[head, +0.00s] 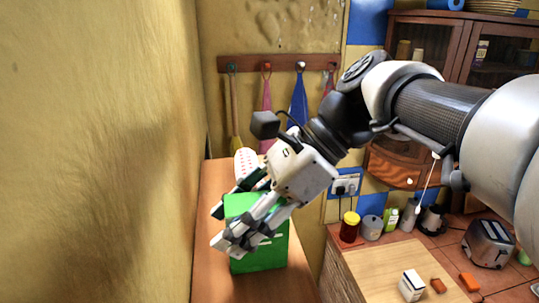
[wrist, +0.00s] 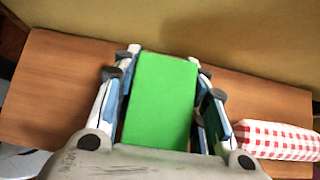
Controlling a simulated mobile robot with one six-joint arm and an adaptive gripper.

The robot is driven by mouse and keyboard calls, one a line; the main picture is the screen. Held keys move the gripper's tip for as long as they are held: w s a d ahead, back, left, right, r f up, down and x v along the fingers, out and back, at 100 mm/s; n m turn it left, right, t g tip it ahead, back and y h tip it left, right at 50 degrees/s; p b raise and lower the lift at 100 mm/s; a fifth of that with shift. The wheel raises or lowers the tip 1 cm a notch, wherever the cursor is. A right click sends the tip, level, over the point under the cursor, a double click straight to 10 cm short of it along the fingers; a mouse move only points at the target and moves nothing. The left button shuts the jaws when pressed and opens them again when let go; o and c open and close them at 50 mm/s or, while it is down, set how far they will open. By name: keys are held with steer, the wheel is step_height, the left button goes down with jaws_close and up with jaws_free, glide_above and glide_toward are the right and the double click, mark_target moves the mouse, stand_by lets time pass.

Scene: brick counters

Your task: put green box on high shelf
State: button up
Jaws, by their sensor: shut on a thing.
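The green box (head: 262,250) is gripped between the fingers of my gripper (head: 224,227). In the wrist view the green box (wrist: 160,100) fills the space between the two fingers, with a finger along each side. The wooden high shelf (head: 208,215) runs along the yellow wall, and the box is over it in the head view. The shelf board also shows behind the box in the wrist view (wrist: 60,90). I cannot tell whether the bottom of the box touches the board.
A red-and-white checked item (wrist: 275,139) lies on the shelf beside my right finger. A hook rail (head: 280,63) with hanging cloths is on the back wall. A lower counter (head: 385,270) holds jars, a toaster (head: 488,243) and small boxes. Bare board shows left of the gripper in the wrist view.

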steer(key=o, duration=1.2)
steer(key=shift+f, duration=0.1)
steer(key=shift+c, duration=0.2)
steer(key=shift+r, duration=0.2)
steer(key=p+v, duration=0.1)
steer(key=v, duration=1.1)
steer(key=shift+s, duration=0.1)
